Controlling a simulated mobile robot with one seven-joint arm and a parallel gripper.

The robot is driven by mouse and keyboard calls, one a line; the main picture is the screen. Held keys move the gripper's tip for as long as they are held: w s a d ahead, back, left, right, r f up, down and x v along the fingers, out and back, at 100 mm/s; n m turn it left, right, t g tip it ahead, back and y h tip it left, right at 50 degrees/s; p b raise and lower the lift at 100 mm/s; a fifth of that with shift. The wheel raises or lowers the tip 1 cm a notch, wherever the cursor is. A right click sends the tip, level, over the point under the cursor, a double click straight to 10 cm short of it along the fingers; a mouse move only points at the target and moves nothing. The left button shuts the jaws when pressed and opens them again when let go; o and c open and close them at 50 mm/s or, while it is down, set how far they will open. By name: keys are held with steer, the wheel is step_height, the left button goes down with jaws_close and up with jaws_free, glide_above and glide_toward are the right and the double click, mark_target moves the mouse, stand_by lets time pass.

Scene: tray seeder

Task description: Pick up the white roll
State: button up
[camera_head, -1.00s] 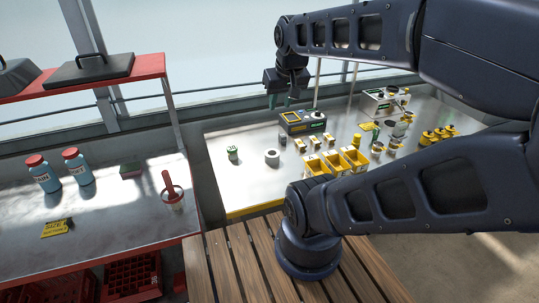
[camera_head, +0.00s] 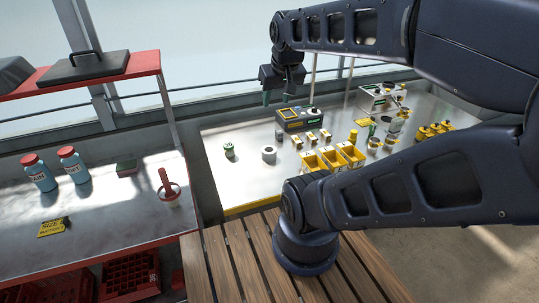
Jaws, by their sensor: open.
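The white roll (camera_head: 269,154), a short cylinder with a dark hole in its top, stands on the pale metal table (camera_head: 230,185), left of the yellow bins. My gripper (camera_head: 279,98) is open and empty, pointing down. In the picture it appears above the roll and slightly right of it, in front of the window side, clearly apart from it. The roll is in full view, and nothing touches it.
A green-labelled small pot (camera_head: 229,150) stands left of the roll. A grey-and-yellow machine (camera_head: 300,124) is behind it. Yellow bins (camera_head: 331,159) stand to the right. A red-edged bench (camera_head: 105,215) is at left. Table in front of the roll is clear.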

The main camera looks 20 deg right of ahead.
steer(key=o, duration=0.8)
steer(key=shift+w, duration=0.1)
steer(key=n+g+h, duration=0.4)
steer(key=n, duration=0.8)
glide_above(268, 150)
steer(key=s+a, duration=0.3)
step_height(268, 150, down, 18)
steer(key=shift+w+d+f+n+g+h, duration=0.2)
steer(key=shift+w+d+f+n, duration=0.45)
steer(key=shift+f, duration=2.5)
steer(key=shift+w+d+f+n+g, duration=0.25)
steer(key=shift+w+d+f+n, duration=0.35)
steer(key=shift+f, duration=2.5)
steer(key=shift+w+d+f+n+g+h, duration=0.1)
steer(key=shift+w+d+f+n+g, duration=0.55)
steer(key=shift+f, duration=2.5)
